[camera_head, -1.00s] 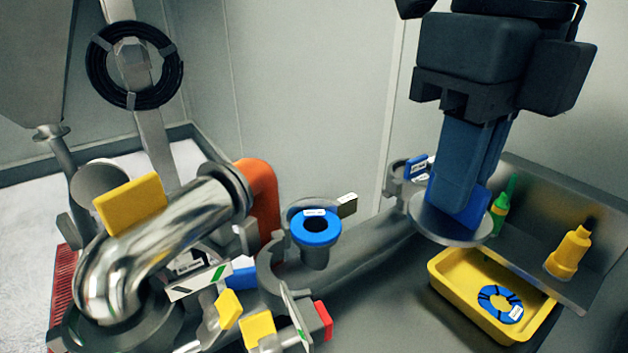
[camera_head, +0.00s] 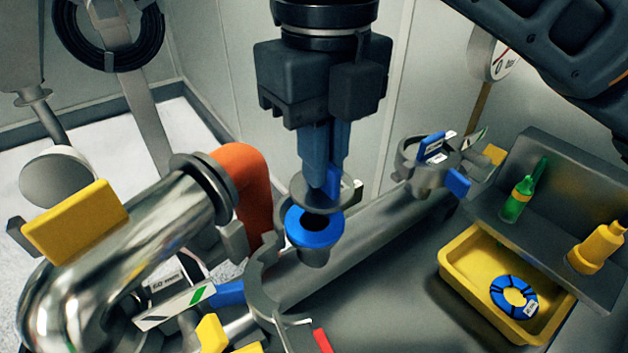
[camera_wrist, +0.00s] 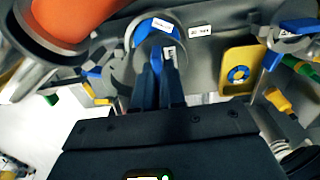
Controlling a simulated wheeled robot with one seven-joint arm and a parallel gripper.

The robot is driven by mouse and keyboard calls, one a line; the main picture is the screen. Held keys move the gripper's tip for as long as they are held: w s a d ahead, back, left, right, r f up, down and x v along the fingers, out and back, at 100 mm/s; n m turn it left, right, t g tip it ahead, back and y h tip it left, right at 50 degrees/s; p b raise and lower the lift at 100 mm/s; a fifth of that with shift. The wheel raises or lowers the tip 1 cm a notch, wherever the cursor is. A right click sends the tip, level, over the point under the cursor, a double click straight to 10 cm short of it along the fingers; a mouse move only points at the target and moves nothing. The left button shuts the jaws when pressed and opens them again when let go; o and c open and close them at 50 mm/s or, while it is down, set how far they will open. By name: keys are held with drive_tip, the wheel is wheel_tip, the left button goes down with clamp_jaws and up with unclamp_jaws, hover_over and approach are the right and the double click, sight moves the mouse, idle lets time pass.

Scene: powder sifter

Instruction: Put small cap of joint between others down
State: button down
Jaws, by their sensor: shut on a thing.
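The small cap (camera_head: 302,195) is a grey disc with a blue grip on top. My gripper (camera_head: 322,183) is shut on that grip and holds the disc about level, just above the joint. The joint (camera_head: 315,236) is a grey funnel-like piece with a blue ring around a dark opening; the disc overlaps its back edge in the head view. I cannot tell whether they touch. In the wrist view my gripper (camera_wrist: 160,75) points at the cap, and part of a blue ring (camera_wrist: 155,27) shows beyond the fingertips.
A clamp (camera_head: 425,165) with blue handles stands to the right. A yellow tray (camera_head: 455,262) holds a blue ring (camera_head: 514,297). Green (camera_head: 520,198) and yellow (camera_head: 598,248) bottles stand on a grey shelf. A shiny bent pipe (camera_head: 130,245) and an orange pipe (camera_head: 243,180) are close on the left.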

sight(314, 192)
drive_tip(key=shift+w+a+f, duration=0.15)
drive_tip(key=shift+a+f, duration=0.2)
drive_tip(key=shift+a, duration=0.1)
drive_tip(key=shift+f, duration=1.95)
drive_tip(key=shift+f, duration=0.25)
drive_tip(key=c, duration=1.2)
unclamp_jaws()
wheel_tip(314, 192, up, 13)
drive_tip(key=shift+f, duration=0.2)
